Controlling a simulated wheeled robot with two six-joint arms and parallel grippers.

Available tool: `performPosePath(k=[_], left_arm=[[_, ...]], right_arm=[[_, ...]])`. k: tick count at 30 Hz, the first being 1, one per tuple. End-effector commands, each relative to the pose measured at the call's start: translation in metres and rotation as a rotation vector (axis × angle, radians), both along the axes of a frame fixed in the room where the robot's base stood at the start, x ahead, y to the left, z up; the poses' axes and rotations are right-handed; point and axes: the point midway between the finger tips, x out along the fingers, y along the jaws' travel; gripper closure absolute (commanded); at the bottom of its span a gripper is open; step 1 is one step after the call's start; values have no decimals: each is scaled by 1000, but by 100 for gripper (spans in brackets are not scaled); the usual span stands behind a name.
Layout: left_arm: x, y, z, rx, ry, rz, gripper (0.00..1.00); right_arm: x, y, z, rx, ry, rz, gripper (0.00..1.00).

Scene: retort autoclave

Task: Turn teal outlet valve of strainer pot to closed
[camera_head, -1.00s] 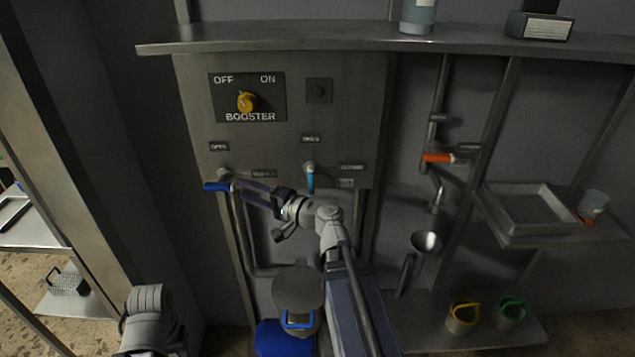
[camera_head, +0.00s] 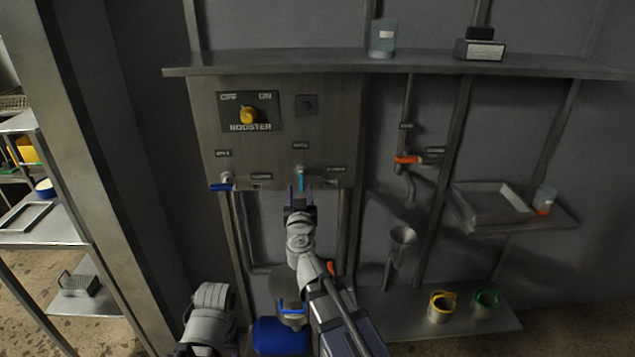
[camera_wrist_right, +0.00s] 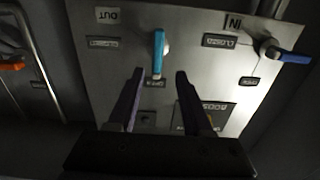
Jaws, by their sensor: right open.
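The teal valve handle (camera_head: 301,180) hangs down from its pivot on the grey panel. A label reading open is above it and a closed label is to its right. In the right wrist view, which is upside down, the teal handle (camera_wrist_right: 158,52) lies just beyond the fingertips. My right gripper (camera_head: 301,192) is open and empty, right below the handle in the head view. In the wrist view the two fingers (camera_wrist_right: 158,75) are spread to either side of the handle's line. I cannot tell whether they touch it. My left gripper is out of view.
A blue valve handle (camera_head: 221,187) points left on the same panel. The yellow booster knob (camera_head: 248,115) is above. An orange-handled valve (camera_head: 408,160) is to the right. A grey vessel with a blue handle (camera_head: 291,309) is below, partly hidden by my arm.

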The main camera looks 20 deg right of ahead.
Motion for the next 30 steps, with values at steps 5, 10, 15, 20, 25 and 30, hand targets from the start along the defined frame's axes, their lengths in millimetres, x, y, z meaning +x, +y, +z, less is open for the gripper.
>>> performPosePath(k=[5, 10, 15, 20, 25, 30], left_arm=[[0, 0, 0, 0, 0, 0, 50], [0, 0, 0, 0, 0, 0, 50], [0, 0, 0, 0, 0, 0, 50], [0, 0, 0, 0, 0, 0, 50], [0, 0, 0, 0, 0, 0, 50], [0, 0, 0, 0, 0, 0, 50]], right_arm=[[0, -1, 0, -17, 6, -15, 50], [7, -3, 0, -15, 5, -15, 50], [26, -8, 0, -14, 5, -15, 50], [51, -15, 0, -13, 5, -15, 50], [72, -21, 0, -13, 5, -14, 50], [75, -23, 0, -13, 5, -13, 50]])
